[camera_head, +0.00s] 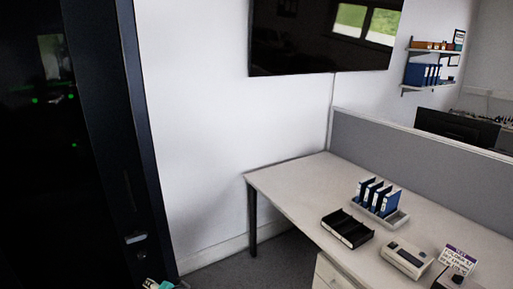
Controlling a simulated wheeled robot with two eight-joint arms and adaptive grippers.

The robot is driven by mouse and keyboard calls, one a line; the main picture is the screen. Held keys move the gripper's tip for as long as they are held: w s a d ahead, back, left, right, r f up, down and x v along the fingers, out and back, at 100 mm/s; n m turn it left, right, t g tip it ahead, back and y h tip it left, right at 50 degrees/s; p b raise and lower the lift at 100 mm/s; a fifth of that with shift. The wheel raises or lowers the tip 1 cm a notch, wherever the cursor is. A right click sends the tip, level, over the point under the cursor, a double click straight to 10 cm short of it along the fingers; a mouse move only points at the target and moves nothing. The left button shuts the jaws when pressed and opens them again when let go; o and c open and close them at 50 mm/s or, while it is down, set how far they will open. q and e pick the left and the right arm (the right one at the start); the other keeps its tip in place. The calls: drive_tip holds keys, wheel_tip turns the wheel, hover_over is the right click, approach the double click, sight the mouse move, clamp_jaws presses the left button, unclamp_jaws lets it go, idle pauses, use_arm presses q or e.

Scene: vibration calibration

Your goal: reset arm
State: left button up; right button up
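The task names no object. Neither of my grippers can be made out in the head view. A small white and teal item (158,285) is cut off by the bottom edge, at the foot of the dark cabinet; I cannot tell what it is. A white desk (290,186) stands at the right. On it are a black divided tray (347,229), a white box-shaped device (406,258) and a grey holder (399,219) with several upright blue-and-white pieces.
A tall dark cabinet (60,160) with green lights fills the left side. A grey partition (400,148) runs behind the desk. A black wall screen (300,40) hangs above. The desk's far left part is clear, and bare floor (235,275) shows left of the desk.

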use_arm(q)
drive_tip(key=s+d+n+h, duration=0.3)
drive_tip(key=s+d+h, duration=0.5)
drive_tip(key=s+d, duration=0.3)
drive_tip(key=s+r, duration=0.1)
drive_tip(key=s, duration=0.3)
drive_tip(key=shift+s, duration=0.4)
drive_tip(key=shift+f, duration=0.1)
